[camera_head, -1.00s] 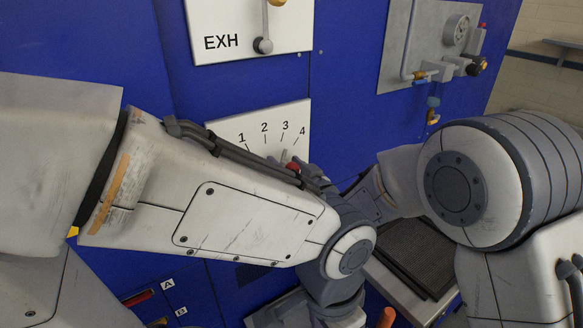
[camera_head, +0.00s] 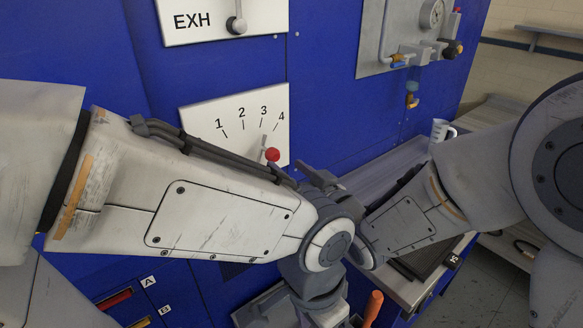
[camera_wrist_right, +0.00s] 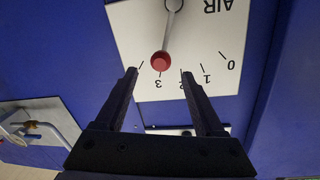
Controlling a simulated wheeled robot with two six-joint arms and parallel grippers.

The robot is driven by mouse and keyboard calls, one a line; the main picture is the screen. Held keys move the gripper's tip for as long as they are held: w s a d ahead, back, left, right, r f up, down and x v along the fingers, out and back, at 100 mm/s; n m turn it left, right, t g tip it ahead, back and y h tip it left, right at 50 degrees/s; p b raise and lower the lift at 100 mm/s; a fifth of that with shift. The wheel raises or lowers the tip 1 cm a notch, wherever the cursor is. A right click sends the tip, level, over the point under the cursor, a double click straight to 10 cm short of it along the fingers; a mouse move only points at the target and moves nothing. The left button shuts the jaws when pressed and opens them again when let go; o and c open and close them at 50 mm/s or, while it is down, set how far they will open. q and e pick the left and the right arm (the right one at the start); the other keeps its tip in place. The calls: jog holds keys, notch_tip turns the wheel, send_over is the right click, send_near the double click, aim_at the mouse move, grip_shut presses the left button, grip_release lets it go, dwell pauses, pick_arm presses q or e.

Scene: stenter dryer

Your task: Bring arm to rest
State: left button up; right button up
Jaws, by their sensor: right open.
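My right arm comes in from the right in the head view, with its gripper (camera_head: 316,172) just right of the lever panel and partly hidden behind my left arm. In the right wrist view this gripper (camera_wrist_right: 159,74) is open and empty. The red lever knob (camera_wrist_right: 162,62) appears between and beyond its fingertips, near the 3. In the head view the red knob (camera_head: 272,154) stands clear of the fingers. My left forearm crosses the view from the left and its wrist bends downward; its gripper is out of sight.
A white panel numbered 1 to 4 (camera_head: 203,112) and an EXH panel (camera_head: 192,38) are on the blue machine wall. A gauge and valve panel (camera_head: 378,45) is at upper right. A white mug (camera_head: 441,130) stands on the ledge. An orange handle (camera_head: 373,305) shows below my arms.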

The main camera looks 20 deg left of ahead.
jog(key=s+d+f+g+h, duration=0.3)
jog(key=s+d+h, duration=0.1)
jog(key=s+d, duration=0.3)
jog(key=s+d+f+g+h, duration=0.3)
jog(key=s+d+g+h, duration=0.1)
jog(key=s+d, duration=0.3)
jog(key=s+d+f+g+h+p, duration=0.1)
jog(key=s+d+f+g+h, duration=0.3)
jog(key=s+d, duration=0.4)
jog(key=shift+s, duration=1.25)
dwell(0.4)
